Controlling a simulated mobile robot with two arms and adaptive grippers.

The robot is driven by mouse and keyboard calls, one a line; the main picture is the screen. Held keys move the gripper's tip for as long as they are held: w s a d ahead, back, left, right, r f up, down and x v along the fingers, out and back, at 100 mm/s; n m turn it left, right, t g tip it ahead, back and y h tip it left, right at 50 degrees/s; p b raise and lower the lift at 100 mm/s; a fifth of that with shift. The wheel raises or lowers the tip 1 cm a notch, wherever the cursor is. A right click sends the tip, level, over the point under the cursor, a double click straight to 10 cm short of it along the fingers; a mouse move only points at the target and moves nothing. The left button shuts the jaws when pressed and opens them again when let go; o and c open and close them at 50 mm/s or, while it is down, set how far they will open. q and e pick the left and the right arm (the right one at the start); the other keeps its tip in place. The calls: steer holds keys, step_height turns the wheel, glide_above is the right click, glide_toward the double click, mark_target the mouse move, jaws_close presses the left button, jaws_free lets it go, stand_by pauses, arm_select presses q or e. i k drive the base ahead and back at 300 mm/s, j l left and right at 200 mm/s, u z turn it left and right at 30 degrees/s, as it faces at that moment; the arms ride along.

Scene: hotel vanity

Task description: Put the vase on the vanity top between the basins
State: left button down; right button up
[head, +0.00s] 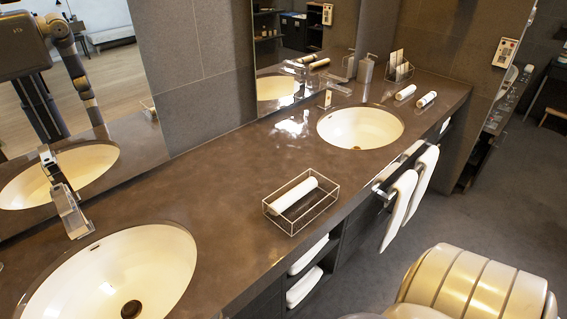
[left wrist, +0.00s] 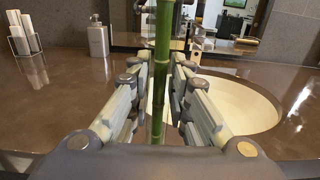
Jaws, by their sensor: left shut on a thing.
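My left gripper (left wrist: 160,85) shows in the left wrist view, its fingers on either side of a green bamboo stalk (left wrist: 162,60). The stalk stands upright and runs out of the top of the picture. It seems to belong to the vase, whose body I cannot make out between the fingers. In the head view the brown vanity top (head: 235,160) has a left basin (head: 150,255) and a right basin (head: 345,125). No vase stands between them there. Neither gripper shows directly in the head view.
A wire tray (head: 325,205) with a white roll (head: 295,194) stands between the basins near the front edge. The top behind it is clear. White tubes (head: 405,92) lie beyond the right basin. The wrist view shows a dispenser (left wrist: 98,40) and a basin (left wrist: 245,108).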

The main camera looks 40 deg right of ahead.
mark_target(235, 157)
steer(key=i+l, duration=0.15)
steer(key=l, duration=0.3)
steer(key=i+l+z, duration=0.1)
steer(key=l, duration=0.3)
steer(key=i+l+z, duration=0.1)
steer(key=l, duration=0.35)
steer(key=i+l, duration=0.2)
steer(key=l, duration=0.2)
steer(key=i+l+z, duration=0.1)
steer(key=l, duration=0.3)
steer(key=i+l, duration=0.2)
steer(key=l, duration=0.2)
steer(key=z, duration=0.05)
